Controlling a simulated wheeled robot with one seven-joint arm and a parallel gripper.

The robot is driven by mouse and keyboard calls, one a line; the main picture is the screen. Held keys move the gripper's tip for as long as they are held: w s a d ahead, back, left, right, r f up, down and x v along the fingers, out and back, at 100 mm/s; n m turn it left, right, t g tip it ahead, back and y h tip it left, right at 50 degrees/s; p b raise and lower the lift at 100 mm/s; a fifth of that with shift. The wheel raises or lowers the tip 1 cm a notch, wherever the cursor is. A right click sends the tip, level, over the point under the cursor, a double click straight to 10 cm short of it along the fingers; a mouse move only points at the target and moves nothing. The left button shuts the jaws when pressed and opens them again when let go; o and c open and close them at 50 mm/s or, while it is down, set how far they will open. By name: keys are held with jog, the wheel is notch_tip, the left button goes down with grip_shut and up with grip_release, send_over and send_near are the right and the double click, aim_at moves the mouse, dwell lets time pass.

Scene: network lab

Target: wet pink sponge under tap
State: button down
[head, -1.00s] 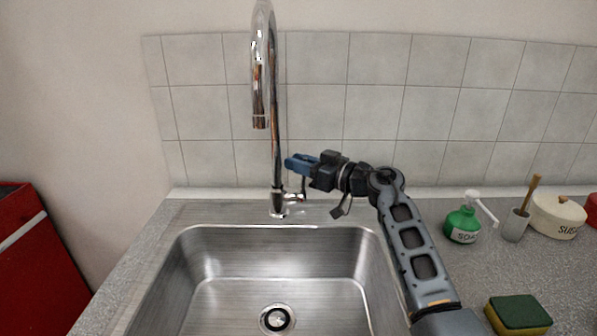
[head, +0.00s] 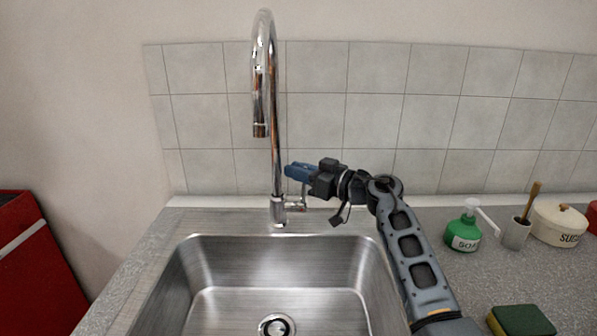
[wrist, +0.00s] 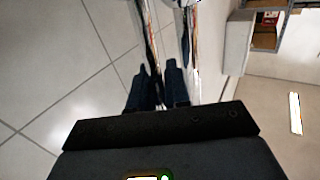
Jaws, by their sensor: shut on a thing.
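The chrome tap (head: 276,140) rises behind the steel sink (head: 280,255), its spout over the basin. No water shows from the spout. My gripper (head: 293,170) is beside the tap column on its right, above the tap base. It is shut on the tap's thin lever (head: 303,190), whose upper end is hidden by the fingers. In the wrist view, the dark fingers (wrist: 158,85) are close together, with shiny chrome strips beyond them. No pink sponge is in view. A green and yellow sponge (head: 520,321) lies on the counter at the lower right.
A green soap bottle (head: 464,232), a cup (head: 515,234) with a wooden-handled tool, and a cream sugar pot (head: 559,226) stand on the right counter (head: 480,275). A tiled wall (head: 375,120) is close behind the tap. The basin looks empty.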

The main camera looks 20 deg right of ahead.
jog(key=shift+s+a+f+n+t+y+p, duration=0.15)
jog(key=shift+s+n+t+y+p, duration=0.15)
jog(key=shift+s+n, duration=0.35)
jog(key=c, duration=1.4)
grip_release()
jog(key=shift+c, duration=0.2)
